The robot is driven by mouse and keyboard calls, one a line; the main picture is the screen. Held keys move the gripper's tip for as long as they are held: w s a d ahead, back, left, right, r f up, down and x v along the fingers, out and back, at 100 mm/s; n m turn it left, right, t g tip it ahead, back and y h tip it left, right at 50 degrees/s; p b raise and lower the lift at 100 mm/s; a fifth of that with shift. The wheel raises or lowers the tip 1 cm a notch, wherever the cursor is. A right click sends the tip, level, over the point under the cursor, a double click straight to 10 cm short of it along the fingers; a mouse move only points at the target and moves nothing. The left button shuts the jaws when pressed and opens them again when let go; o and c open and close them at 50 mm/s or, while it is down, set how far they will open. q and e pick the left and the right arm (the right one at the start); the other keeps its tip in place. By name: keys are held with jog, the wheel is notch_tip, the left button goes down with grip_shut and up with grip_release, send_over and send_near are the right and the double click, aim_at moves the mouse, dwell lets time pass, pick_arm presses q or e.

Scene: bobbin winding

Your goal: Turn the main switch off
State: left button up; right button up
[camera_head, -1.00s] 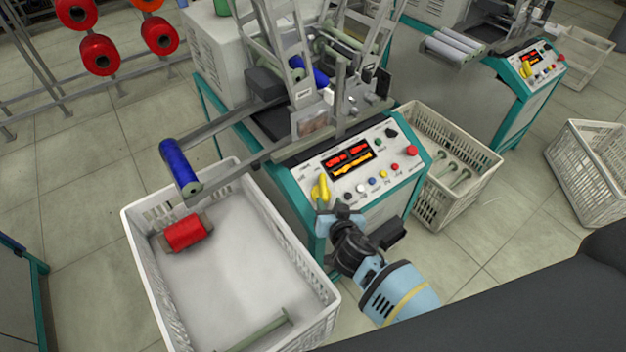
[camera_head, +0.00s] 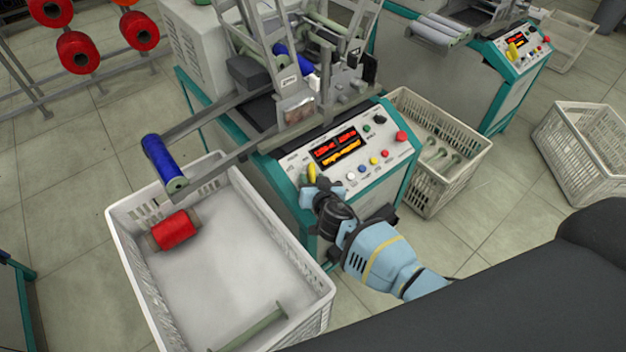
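The yellow main switch handle (camera_head: 311,172) sits at the left end of the near machine's control panel (camera_head: 377,152). Its upper part shows; its lower part is hidden behind my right gripper. My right gripper (camera_head: 314,186) is at the handle, its dark fingers reaching the panel's lower left corner. Whether the fingers are open or closed on the handle cannot be made out. The panel's display (camera_head: 336,146) is lit red and orange. My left gripper is not in view.
A white crate (camera_head: 322,290) with a red bobbin (camera_head: 173,229) stands at left. Another crate (camera_head: 455,180) stands right of the machine. A blue bobbin (camera_head: 160,158) sits on an arm over the left crate. A red button (camera_head: 401,137) is at the panel's right.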

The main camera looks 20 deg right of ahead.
jog(key=shift+w, duration=0.1)
grip_shut()
